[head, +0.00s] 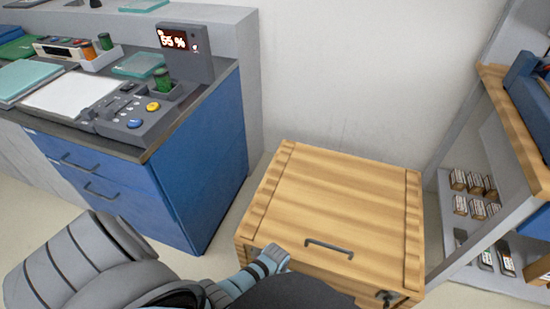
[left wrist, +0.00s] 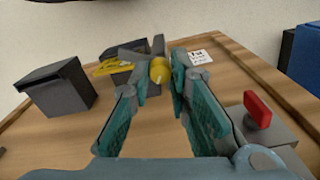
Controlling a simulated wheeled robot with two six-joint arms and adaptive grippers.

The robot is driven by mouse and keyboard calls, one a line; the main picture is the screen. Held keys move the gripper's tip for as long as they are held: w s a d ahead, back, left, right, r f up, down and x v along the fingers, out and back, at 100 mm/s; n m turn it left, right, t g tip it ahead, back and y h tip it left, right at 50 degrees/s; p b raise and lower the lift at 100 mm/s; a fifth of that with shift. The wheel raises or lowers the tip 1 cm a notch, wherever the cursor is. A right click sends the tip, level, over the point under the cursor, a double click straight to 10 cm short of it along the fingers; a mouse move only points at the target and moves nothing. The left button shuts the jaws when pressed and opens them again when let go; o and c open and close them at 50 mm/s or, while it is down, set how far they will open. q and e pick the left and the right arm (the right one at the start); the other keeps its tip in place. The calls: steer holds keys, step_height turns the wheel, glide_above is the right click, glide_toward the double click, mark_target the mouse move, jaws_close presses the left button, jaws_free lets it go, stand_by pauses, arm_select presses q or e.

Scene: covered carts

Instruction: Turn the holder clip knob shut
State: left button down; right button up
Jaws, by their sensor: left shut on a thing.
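In the left wrist view, a yellow knob (left wrist: 160,70) with dark grey arms sits in front of a dark grey block, above a wooden surface (left wrist: 75,134). My left gripper (left wrist: 160,80) has its teal-padded fingers on either side of the yellow knob, with the fingertips closed on it. A red knob (left wrist: 257,108) stands on a grey box to the right, clear of the fingers. In the head view my left arm comes in at the bottom left; its fingertips and the knob cannot be made out there. My right gripper is not in view.
A dark box (left wrist: 60,88) stands left of the fingers, and a small white label (left wrist: 199,56) lies behind. In the head view, a wooden cart (head: 345,205) with a closed lid stands between a blue cabinet (head: 205,165) and a shelf rack (head: 515,115).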

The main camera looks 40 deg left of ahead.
arm_select(q)
steer(key=shift+r+n+p, duration=0.1)
steer(key=shift+n+p, duration=0.25)
steer(key=shift+n, duration=0.45)
steer(key=shift+n+p, duration=0.4)
steer(key=shift+n, duration=1.1)
steer(key=c, duration=1.5)
jaws_free()
step_height(320, 180, up, 12)
steer(key=shift+f, duration=0.1)
